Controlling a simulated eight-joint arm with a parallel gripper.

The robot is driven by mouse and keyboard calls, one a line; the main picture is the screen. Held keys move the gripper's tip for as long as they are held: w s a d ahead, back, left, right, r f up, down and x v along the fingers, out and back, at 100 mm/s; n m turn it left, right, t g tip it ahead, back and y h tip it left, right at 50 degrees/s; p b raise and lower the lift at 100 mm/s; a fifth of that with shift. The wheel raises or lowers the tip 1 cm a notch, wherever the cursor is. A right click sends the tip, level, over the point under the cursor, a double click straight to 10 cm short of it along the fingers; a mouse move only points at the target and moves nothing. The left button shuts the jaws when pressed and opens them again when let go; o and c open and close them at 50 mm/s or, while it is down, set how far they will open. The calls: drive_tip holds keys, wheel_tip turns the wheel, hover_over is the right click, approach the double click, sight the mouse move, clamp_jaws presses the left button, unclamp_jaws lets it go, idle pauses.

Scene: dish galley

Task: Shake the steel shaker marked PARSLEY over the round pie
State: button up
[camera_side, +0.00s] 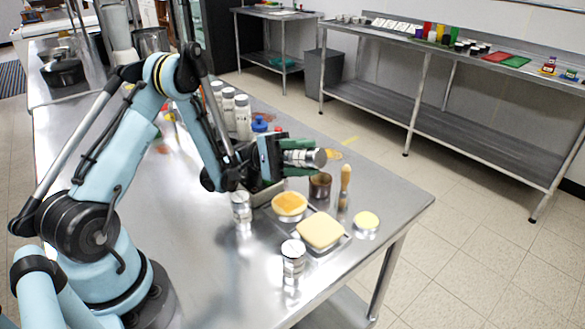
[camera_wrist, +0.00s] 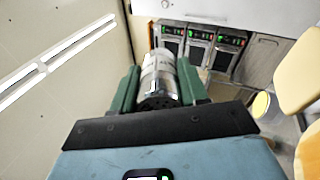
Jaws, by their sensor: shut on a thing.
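My gripper (camera_side: 297,157) is shut on a steel shaker (camera_side: 306,158) and holds it lying on its side, raised above the table. In the wrist view the shaker (camera_wrist: 158,80) sits between the green fingers, with a dark perforated end toward the camera. Its label is too blurred to read as PARSLEY. The round pie (camera_side: 289,204), golden with an orange-brown top, stands on the table below and slightly left of the held shaker. Nothing is seen falling from the shaker.
A squarish pale pie (camera_side: 320,230) and a small yellow round (camera_side: 366,220) stand near the round pie. Two other steel shakers (camera_side: 241,208) (camera_side: 293,258), a brown cup (camera_side: 320,185) and a wooden-handled brush (camera_side: 345,183) are close by.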

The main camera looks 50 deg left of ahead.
drive_tip(key=shift+f, duration=0.6)
drive_tip(key=shift+r, duration=1.15)
drive_tip(key=shift+f, duration=1.15)
drive_tip(key=shift+r, duration=0.1)
drive_tip(key=shift+r, duration=1.05)
drive_tip(key=shift+f, duration=0.1)
drive_tip(key=shift+f, duration=1.05)
